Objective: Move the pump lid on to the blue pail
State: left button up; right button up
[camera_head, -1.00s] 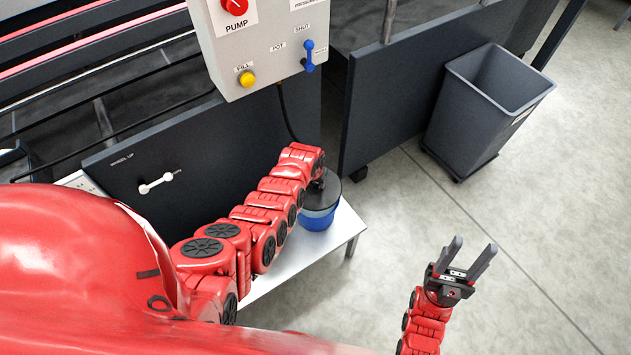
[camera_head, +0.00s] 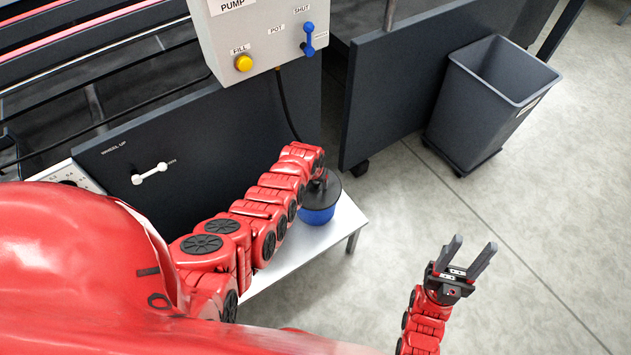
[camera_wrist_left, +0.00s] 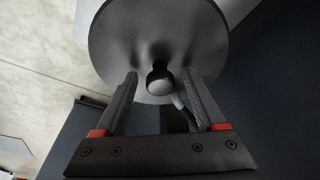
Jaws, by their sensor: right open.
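The pump lid (camera_head: 333,193) is a dark round disc over the blue pail (camera_head: 318,215), which stands on a light bench. In the head view the lid appears to sit on the pail's top, but my arm hides part of it. The left wrist view shows the lid as a grey disc (camera_wrist_left: 158,35) with a round dark knob (camera_wrist_left: 158,78). My left gripper (camera_wrist_left: 161,80) is open, its fingers apart on either side of the knob. In the head view its fingers are mostly hidden. My right gripper (camera_head: 468,262) is open and empty above the floor.
A control box (camera_head: 262,40) with a yellow button and a blue handle hangs above the bench (camera_head: 340,232). A dark cable runs down behind my left arm. A grey bin (camera_head: 483,105) stands on the floor at right. The floor around my right gripper is clear.

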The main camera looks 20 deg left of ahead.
pick_arm(q)
jog(key=shift+r, duration=0.1)
dwell(0.3)
jog(key=shift+s+r+p, duration=0.2)
jog(key=shift+r+p, duration=0.1)
jog(key=shift+r, duration=0.25)
jog(key=v, duration=1.6)
